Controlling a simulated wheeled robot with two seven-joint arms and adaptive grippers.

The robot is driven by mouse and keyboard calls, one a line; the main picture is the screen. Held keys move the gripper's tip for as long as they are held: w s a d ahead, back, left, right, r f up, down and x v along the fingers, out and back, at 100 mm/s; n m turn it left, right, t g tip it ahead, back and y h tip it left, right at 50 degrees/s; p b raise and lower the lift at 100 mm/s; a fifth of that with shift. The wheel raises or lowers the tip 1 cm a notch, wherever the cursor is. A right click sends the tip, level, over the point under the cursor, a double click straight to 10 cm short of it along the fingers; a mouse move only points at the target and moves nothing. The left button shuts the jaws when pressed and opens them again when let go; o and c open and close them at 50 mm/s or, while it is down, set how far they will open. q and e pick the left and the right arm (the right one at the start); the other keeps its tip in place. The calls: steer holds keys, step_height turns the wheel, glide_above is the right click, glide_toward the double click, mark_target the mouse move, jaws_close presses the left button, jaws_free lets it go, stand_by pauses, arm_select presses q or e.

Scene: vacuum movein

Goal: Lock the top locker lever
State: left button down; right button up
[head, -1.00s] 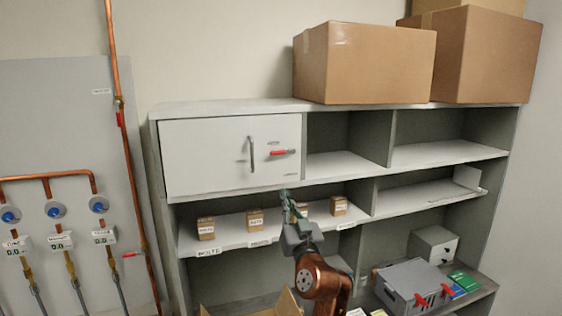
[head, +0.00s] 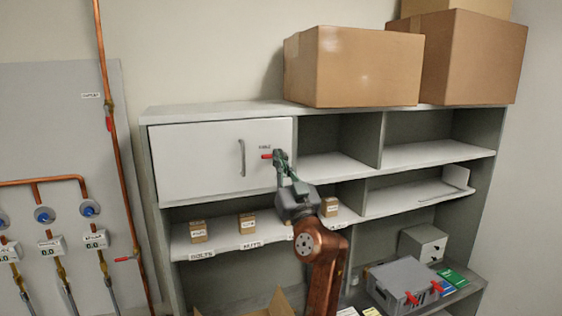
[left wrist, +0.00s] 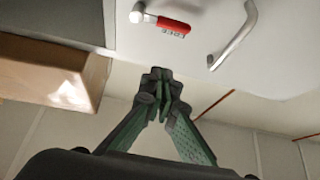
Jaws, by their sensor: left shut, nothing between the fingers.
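The locker door (head: 200,165) is white and closed, at the top left of the shelf unit. Its red lever (head: 266,156) lies about horizontal near the door's right edge, and its right part is hidden behind my gripper in the head view. In the left wrist view the red lever (left wrist: 173,26) shows with its pale pivot, beside the curved grey handle (left wrist: 235,38). My left gripper (head: 280,154) is shut and empty, in front of the lever's right end. In the left wrist view its fingertips (left wrist: 160,82) are together, apart from the lever. My right gripper is not in view.
A vertical grey handle (head: 242,158) stands left of the lever. Small boxes (head: 247,223) stand on the shelf below. Large cardboard boxes (head: 360,66) sit on top of the unit. The compartment right of the locker (head: 335,165) is empty.

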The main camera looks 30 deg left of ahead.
mark_target(271, 158)
arm_select(q)
steer(key=p+x, duration=0.2)
steer(key=x, duration=0.4)
steer(key=shift+r, duration=0.1)
steer(key=f, duration=0.2)
steer(key=f+p, duration=0.1)
steer(key=shift+w+a+f, duration=0.1)
steer(key=shift+w+a, duration=0.2)
steer(key=shift+a, duration=0.05)
steer(key=shift+f, duration=0.45)
